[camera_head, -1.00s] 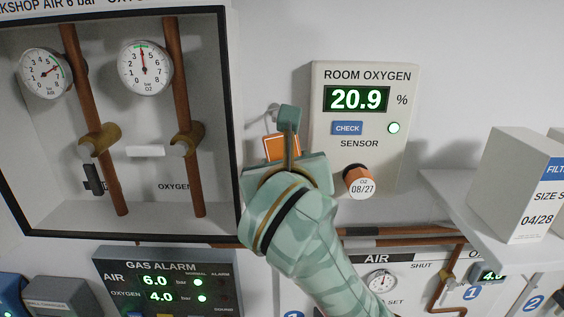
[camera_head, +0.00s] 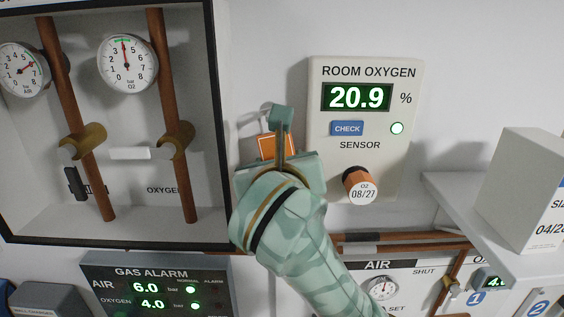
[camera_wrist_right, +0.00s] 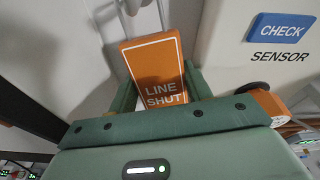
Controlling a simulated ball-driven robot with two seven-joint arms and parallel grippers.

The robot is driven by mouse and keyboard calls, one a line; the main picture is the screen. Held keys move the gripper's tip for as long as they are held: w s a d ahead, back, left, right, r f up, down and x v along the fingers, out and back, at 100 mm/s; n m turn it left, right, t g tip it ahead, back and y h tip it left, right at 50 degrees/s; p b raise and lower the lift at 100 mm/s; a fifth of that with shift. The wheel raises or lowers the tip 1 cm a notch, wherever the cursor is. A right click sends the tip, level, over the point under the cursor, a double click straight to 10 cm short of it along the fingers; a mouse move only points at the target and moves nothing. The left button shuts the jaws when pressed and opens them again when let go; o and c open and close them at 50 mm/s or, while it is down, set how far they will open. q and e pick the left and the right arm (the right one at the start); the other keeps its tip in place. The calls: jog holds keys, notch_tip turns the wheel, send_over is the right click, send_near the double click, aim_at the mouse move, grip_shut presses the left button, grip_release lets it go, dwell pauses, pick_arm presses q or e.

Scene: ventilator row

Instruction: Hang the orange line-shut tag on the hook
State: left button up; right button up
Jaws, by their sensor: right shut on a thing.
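The orange tag (camera_head: 275,146) is in my right gripper (camera_head: 281,122), in front of the wall just left of the room oxygen sensor. In the right wrist view the tag (camera_wrist_right: 157,72) stands nearly upright with "LINE SHUT" readable, its lower part between the green fingers. A thin pale loop (camera_wrist_right: 127,22) rises from its top edge. A small pale hook (camera_head: 267,107) shows on the wall by the fingertips, partly covered by the gripper. I cannot tell whether the loop is around the hook or only in front of it. My left gripper is not in view.
The room oxygen panel (camera_head: 364,75) with its orange-capped sensor (camera_head: 360,186) is close on the right. The framed valve box (camera_head: 223,120) is close on the left. A shelf (camera_head: 450,200) with a white carton (camera_head: 520,185) juts out at right.

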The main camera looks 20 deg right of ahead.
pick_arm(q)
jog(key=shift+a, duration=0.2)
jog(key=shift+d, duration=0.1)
pick_arm(e)
jog(key=shift+d, duration=0.15)
jog(key=o, duration=0.9)
jog(key=shift+o, duration=1.3)
jog(key=shift+a, duration=0.35)
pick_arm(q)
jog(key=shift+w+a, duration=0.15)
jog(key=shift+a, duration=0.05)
pick_arm(e)
jog(key=shift+r, duration=0.1)
